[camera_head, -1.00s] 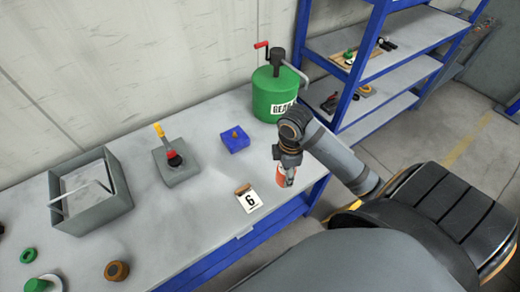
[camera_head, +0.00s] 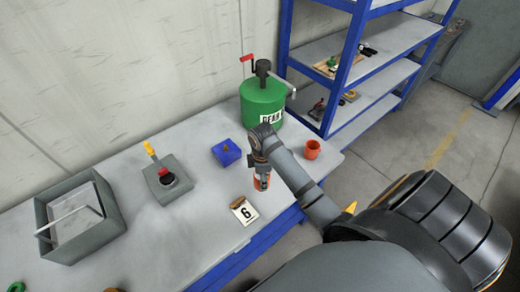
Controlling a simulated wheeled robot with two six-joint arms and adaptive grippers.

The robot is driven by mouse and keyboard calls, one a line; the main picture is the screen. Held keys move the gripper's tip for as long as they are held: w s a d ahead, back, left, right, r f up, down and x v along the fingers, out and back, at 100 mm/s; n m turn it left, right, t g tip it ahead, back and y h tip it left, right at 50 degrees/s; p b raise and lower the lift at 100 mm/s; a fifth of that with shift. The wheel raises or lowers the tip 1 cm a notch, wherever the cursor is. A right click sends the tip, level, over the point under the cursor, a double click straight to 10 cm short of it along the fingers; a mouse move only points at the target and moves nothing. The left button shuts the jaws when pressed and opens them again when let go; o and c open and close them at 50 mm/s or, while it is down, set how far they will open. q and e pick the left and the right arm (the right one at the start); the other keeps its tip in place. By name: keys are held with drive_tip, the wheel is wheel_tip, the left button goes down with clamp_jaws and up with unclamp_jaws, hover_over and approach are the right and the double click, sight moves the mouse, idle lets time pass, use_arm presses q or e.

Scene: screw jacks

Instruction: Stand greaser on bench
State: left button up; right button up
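My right gripper (camera_head: 262,178) points down over the right part of the grey bench (camera_head: 205,215). It is around a small orange-red cylinder (camera_head: 261,184), which appears to be the greaser, and looks shut on it. The fingers hide part of the cylinder, which looks about upright. I cannot tell whether its base touches the bench. A card marked 6 (camera_head: 244,212) with a brown strip lies just left of and nearer than the cylinder. My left gripper is not in view.
A green drum (camera_head: 262,100) with a crank stands behind my gripper. An orange cup (camera_head: 312,149) is to the right. A blue box (camera_head: 226,153), a grey block (camera_head: 167,182) with a yellow-handled tool and a grey bin (camera_head: 82,220) stand left. Blue shelving (camera_head: 343,75) is behind right.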

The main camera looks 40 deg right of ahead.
drive_tip(key=shift+w+d+f, duration=0.1)
drive_tip(key=shift+w+f, duration=0.1)
drive_tip(key=shift+f, duration=0.05)
drive_tip(key=shift+w+f, duration=0.2)
drive_tip(key=f, duration=0.3)
drive_tip(key=shift+w+f+p, duration=0.25)
drive_tip(key=shift+p, duration=0.05)
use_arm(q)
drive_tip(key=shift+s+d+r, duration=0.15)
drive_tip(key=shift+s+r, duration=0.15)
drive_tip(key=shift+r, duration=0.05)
use_arm(e)
drive_tip(key=shift+s+f, duration=0.1)
drive_tip(key=shift+f, duration=0.05)
drive_tip(key=o, duration=1.4)
drive_tip(key=shift+c, duration=0.2)
